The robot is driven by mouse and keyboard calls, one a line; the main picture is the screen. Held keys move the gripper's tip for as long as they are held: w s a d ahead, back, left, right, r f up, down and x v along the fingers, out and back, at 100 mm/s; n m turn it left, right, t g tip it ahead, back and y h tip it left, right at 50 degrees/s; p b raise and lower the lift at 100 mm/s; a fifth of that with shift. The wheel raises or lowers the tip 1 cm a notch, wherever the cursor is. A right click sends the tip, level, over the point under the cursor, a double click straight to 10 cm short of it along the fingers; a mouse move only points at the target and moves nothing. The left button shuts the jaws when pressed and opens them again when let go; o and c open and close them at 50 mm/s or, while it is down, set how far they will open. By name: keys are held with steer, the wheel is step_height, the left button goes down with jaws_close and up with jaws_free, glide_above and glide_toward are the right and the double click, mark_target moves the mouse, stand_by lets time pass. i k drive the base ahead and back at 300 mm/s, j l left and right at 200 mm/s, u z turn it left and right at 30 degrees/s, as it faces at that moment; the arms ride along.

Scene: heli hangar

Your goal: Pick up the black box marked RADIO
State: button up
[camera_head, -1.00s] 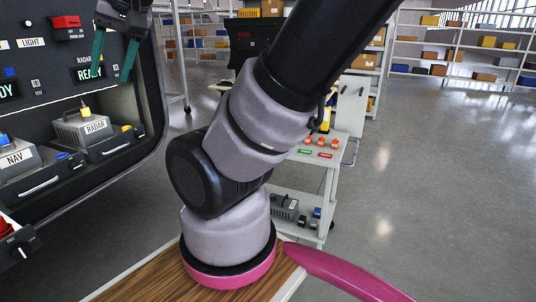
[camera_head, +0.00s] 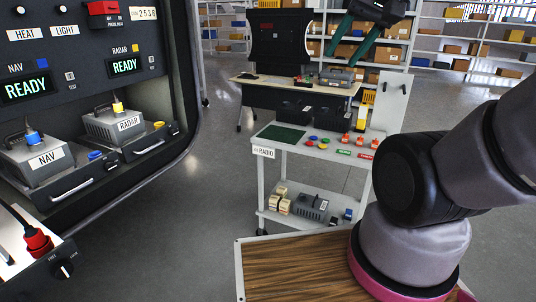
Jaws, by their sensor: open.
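A white label reading RADIO (camera_head: 264,152) is on the front left edge of the cart's top; I see no RADIO lettering on any box. Two dark boxes, a left one (camera_head: 296,110) and a right one (camera_head: 326,116), stand side by side at the back of the cart top; I cannot make out marks on them. My gripper (camera_head: 343,58) is at the top of the view, above and in front of the far desk in the picture, with its two green fingers apart and nothing between them.
The white cart (camera_head: 262,183) carries a dark green mat (camera_head: 282,139), coloured knobs and a yellow-black item. Its lower shelf holds a grey box (camera_head: 312,207). Grey NAV (camera_head: 38,165) and RADAR (camera_head: 118,124) units sit in the left panel. Open floor lies between panel and cart.

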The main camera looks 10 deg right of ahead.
mark_target(297, 114)
steer(key=z, duration=2.05)
steer(key=i+l+z, duration=0.25)
steer(key=i, duration=0.65)
steer(key=i+l+z, duration=0.2)
steer(key=i, duration=0.7)
steer(key=i+j+u, duration=0.25)
steer(key=i+u, duration=0.2)
steer(key=i, duration=0.25)
steer(key=i+u, duration=0.4)
steer(key=i, duration=0.3)
steer(key=i+l+u, duration=0.3)
steer(key=i+u, duration=0.15)
steer(key=i, duration=0.3)
steer(key=i+u, duration=0.2)
steer(key=i, duration=0.65)
steer(key=i+l+u, duration=0.15)
steer(key=i, duration=0.65)
steer(key=i+j+u, duration=0.1)
steer(key=i+u, duration=0.15)
steer(key=u, duration=0.15)
steer(key=i+u, duration=0.5)
steer(key=u, duration=0.25)
steer(key=i+l+u, duration=0.2)
steer(key=u, duration=0.2)
steer(key=i+j+u, duration=0.2)
steer(key=i+u, duration=1.45)
steer(key=i+l+u, duration=0.1)
steer(key=u, duration=0.35)
steer(key=i+l+u, duration=0.4)
steer(key=j, duration=0.1)
